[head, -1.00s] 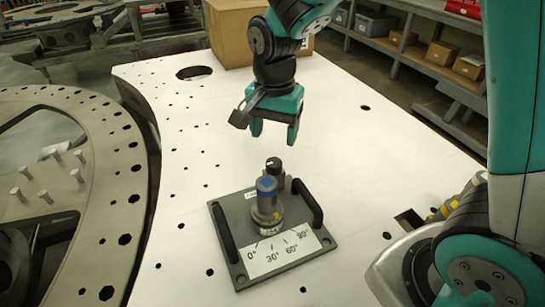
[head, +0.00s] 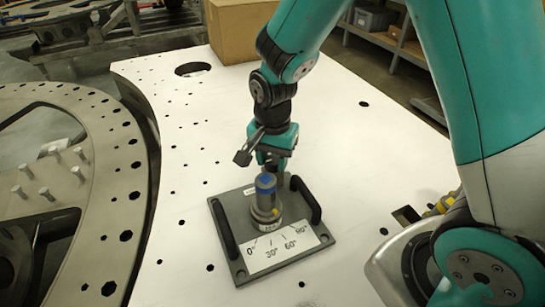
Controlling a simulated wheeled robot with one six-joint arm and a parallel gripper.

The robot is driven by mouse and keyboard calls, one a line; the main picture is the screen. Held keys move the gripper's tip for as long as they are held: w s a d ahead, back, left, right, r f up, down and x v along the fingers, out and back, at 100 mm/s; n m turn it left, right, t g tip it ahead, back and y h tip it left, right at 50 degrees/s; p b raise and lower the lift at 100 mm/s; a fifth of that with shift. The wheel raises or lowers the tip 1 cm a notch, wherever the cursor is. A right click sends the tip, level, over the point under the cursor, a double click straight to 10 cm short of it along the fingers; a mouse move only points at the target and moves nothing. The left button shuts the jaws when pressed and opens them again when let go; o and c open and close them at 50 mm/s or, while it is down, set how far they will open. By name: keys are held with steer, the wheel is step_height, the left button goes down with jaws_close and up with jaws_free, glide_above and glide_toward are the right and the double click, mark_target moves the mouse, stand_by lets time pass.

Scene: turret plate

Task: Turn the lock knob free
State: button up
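A dark grey plate (head: 226,205) with a black handle on each side lies on the white table. A silver upright cylinder with a blue top (head: 266,200) stands on it, behind a white scale label (head: 285,249) marked 0°, 30°, 60° and 90°. The lock knob, a black-topped post just behind the cylinder, is now mostly hidden by my gripper and the cylinder. My gripper (head: 273,165) points down, its fingers at the knob's place. Whether the fingers touch or grip the knob cannot be told.
A large grey curved metal part (head: 118,220) with bolt holes stands along the left. A cardboard box (head: 240,30) sits at the table's back. The white table (head: 370,150) is clear to the right of the plate, apart from holes.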

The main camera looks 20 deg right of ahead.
steer(key=shift+c, duration=0.8)
steer(key=shift+n, duration=0.3)
steer(key=n, duration=0.3)
steer(key=shift+n, duration=0.3)
steer(key=n, duration=0.4)
steer(key=shift+n, duration=0.3)
steer(key=n, duration=0.9)
steer(key=shift+p, duration=0.3)
steer(key=o, duration=0.9)
